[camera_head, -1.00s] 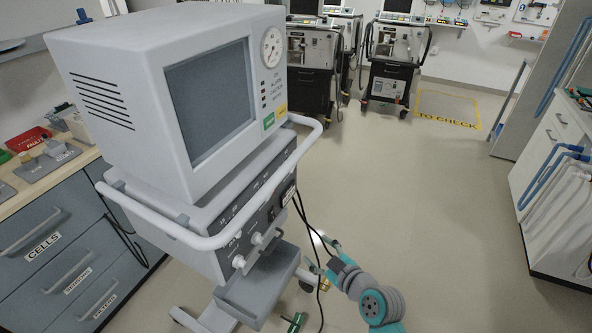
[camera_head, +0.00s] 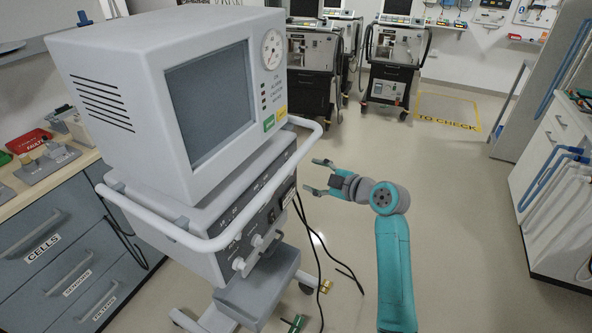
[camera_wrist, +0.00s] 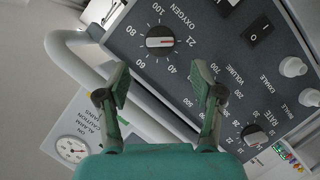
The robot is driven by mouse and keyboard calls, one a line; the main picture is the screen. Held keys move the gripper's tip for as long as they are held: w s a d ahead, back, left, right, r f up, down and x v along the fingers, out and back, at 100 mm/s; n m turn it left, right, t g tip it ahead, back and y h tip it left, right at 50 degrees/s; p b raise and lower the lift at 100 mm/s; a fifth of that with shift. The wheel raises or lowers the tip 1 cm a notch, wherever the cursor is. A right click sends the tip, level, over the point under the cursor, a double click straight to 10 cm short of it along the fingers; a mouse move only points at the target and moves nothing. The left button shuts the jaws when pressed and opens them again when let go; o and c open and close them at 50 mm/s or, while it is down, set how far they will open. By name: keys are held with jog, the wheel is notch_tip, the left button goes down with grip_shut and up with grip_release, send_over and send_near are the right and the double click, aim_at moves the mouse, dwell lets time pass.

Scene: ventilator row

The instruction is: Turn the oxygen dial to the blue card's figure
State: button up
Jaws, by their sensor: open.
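The oxygen dial (camera_wrist: 160,41) is a dark round knob with a light and red pointer line on the grey control panel (camera_wrist: 222,55). Its line lies about level in the wrist view, with 21 to its right, 40 below and 60 at lower left. My gripper (camera_wrist: 160,72) is open and empty, its two fingers pointing towards the panel with the dial beyond and between the tips, apart from it. In the head view my gripper (camera_head: 314,177) is just right of the ventilator's panel side. I see no card that I can tell as blue.
A white handrail (camera_head: 215,238) runs around the ventilator below its grey monitor (camera_head: 120,95). Volume and rate (camera_wrist: 255,136) knobs and a rocker switch (camera_wrist: 258,28) share the panel. Black cables hang beside the cart. Open floor (camera_head: 450,200) lies to the right.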

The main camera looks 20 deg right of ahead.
jog(key=x, duration=0.7)
jog(key=shift+w, duration=0.35)
jog(key=shift+f, duration=0.1)
jog(key=c, duration=1.1)
